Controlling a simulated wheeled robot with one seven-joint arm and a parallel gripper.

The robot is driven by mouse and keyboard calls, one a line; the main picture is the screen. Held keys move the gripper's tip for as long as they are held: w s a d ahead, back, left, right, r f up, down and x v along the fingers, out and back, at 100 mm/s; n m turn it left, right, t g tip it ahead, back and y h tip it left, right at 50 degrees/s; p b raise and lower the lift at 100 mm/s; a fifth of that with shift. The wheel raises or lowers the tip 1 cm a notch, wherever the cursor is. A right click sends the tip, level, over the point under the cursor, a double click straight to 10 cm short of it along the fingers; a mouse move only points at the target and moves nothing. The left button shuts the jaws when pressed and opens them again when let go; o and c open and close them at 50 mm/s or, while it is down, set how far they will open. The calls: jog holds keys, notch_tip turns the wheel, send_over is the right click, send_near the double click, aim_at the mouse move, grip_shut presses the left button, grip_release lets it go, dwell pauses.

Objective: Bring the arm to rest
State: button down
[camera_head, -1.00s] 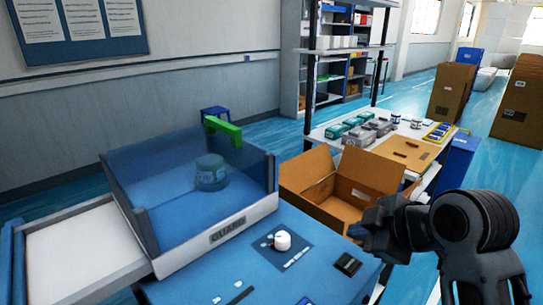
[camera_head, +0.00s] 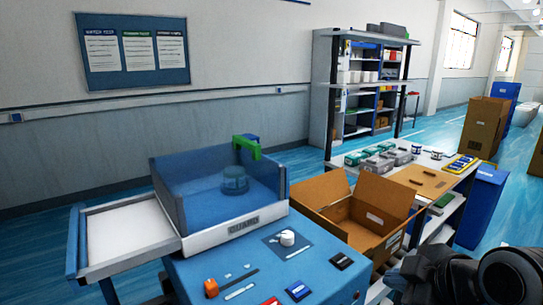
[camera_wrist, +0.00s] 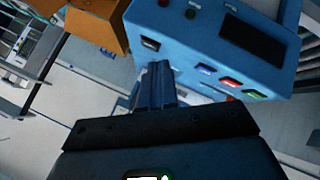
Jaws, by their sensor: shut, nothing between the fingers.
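My arm shows as dark links at the bottom right of the head view, cut off by the frame's lower edge. My gripper (camera_wrist: 157,72) shows in the wrist view, with its two dark fingers together and nothing between them. The fingers point toward the side of a blue test bench (camera_wrist: 188,50); I cannot tell the exact gap. In the head view the bench (camera_head: 203,270) lies left of my arm, and an open cardboard box (camera_head: 330,228) is just beyond the arm.
A blue guarded tray (camera_head: 245,222) with a round blue object inside stands on the bench. A shelf table (camera_head: 462,198) holding several small boxes stands behind the cardboard box. A blue bin (camera_head: 482,208) is at the right. Open blue floor lies further back.

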jog(key=s+a+f+m+t+h, duration=0.1)
jog(key=s+f+m+t+h, duration=0.15)
jog(key=s+f+m, duration=0.85)
jog(key=s+r+t, duration=0.1)
jog(key=s+r, duration=0.1)
jog(key=s, duration=1.1)
jog(key=s+r+m+t+b, duration=0.1)
jog(key=s+r+t, duration=0.1)
jog(key=s, duration=1.2)
jog(key=shift+s+d+r, duration=0.2)
jog(key=shift+s+d, duration=0.1)
jog(key=shift+d, duration=0.1)
jog(key=shift+t, duration=0.25)
